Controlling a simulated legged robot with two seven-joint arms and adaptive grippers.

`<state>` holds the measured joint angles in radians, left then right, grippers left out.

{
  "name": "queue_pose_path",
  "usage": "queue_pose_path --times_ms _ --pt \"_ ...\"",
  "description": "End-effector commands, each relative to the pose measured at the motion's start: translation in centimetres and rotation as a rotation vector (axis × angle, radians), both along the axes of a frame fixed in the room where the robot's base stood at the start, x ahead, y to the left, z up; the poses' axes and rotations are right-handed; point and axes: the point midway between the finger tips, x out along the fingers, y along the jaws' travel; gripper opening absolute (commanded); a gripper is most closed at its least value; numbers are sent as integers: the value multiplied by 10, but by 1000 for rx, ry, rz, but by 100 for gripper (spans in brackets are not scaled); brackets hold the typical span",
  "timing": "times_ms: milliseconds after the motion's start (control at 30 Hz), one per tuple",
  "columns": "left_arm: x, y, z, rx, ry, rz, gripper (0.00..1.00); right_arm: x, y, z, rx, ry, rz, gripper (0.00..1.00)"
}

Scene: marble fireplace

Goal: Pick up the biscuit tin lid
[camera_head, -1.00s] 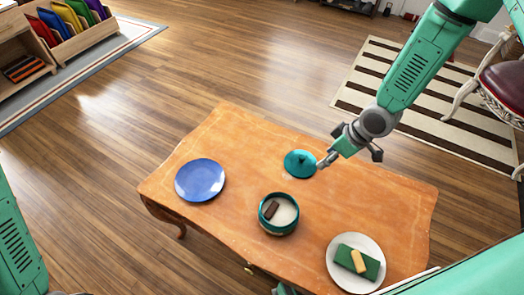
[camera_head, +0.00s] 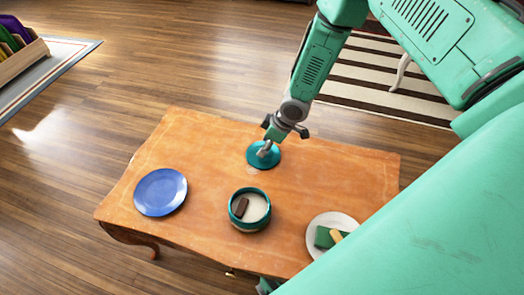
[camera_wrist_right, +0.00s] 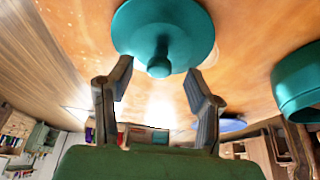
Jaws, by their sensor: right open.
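The teal biscuit tin lid (camera_head: 257,161) lies on the orange wooden table with its knob upward. In the right wrist view the lid (camera_wrist_right: 170,25) and its round knob (camera_wrist_right: 159,66) show just beyond the fingers. My right gripper (camera_head: 267,151) is over the lid, its fingers hiding part of it. In the wrist view the right gripper (camera_wrist_right: 157,84) is open, with a finger on each side of the knob and nothing between them. I cannot tell whether it touches the lid. The teal tin (camera_head: 250,224) stands open nearby with a brown biscuit (camera_head: 240,207) inside. My left gripper is not visible.
A blue plate (camera_head: 160,192) lies on the table's left. A white plate (camera_head: 325,222) with a green item and a yellow piece is at the right, partly hidden by my arm. The table (camera_head: 205,160) is bare between the blue plate and the lid.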

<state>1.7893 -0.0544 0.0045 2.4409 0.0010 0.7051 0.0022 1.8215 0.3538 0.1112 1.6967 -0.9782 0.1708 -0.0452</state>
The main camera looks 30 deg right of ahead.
Motion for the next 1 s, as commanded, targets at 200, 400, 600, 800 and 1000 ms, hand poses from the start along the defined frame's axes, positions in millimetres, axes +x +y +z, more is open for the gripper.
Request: queue_pose_path --times_ms 200,400,600,800,1000 --pt "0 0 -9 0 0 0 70 6 5 -22 0 0 -1 46" --pt "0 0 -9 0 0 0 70 7 6 -21 -1 0 0 46" --pt "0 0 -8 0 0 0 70 7 6 -21 -1 0 0 0" --pt "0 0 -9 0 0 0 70 7 5 -21 0 0 -1 0" --pt "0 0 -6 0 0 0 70 7 6 -15 0 -1 -1 0"
